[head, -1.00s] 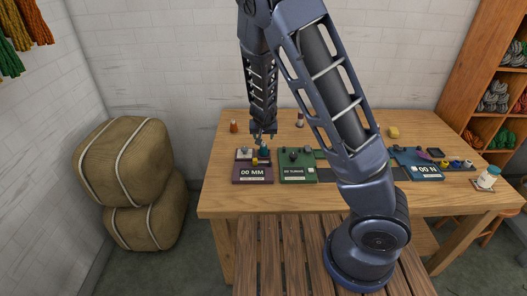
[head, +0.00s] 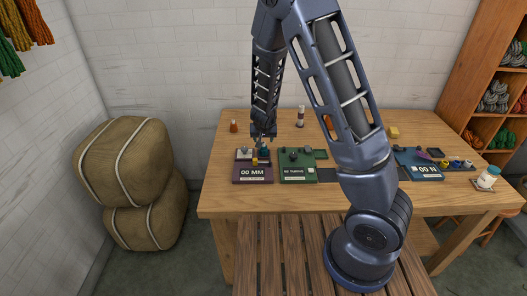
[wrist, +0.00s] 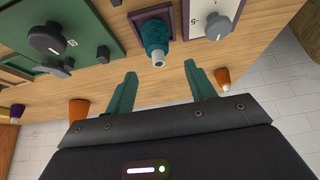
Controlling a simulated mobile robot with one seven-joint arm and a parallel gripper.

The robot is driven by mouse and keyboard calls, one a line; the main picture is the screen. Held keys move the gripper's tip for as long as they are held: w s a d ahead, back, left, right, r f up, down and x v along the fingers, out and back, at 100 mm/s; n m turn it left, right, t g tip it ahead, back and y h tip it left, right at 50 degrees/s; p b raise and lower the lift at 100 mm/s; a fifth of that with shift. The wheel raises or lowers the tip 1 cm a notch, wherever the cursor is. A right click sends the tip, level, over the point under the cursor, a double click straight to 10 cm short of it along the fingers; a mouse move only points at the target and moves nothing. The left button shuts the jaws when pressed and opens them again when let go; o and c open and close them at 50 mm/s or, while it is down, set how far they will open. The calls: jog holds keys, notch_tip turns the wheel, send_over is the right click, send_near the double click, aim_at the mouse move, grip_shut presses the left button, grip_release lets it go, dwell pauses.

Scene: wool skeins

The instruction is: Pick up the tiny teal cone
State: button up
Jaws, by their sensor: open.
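The tiny teal cone (wrist: 155,38) is wound with teal yarn and has a pale tip. In the wrist view it stands in a small purple-framed tray (wrist: 138,16), just beyond my fingertips and between their lines. My gripper (wrist: 160,68) is open, with nothing between its two teal fingers. In the head view my gripper (head: 264,134) hangs down right above the teal cone (head: 264,151), at the back of the purple 00 MM device (head: 240,179). The cone's lower part is partly hidden there.
A green device (head: 298,175) with dark knobs stands right beside the purple one. An orange cone (head: 234,127) and a white-and-brown cone (head: 300,118) stand farther back on the wooden table (head: 226,202). A blue device (head: 420,172) is at the right. The back left tabletop is mostly clear.

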aim_at(264, 144)
jog(key=shift+w+f, duration=0.1)
jog(key=shift+f, duration=0.1)
jog(key=shift+x, duration=1.6)
jog(key=shift+w+f, duration=0.2)
jog(key=shift+f, duration=0.65)
jog(key=shift+c, duration=0.4)
jog(key=c, duration=0.9)
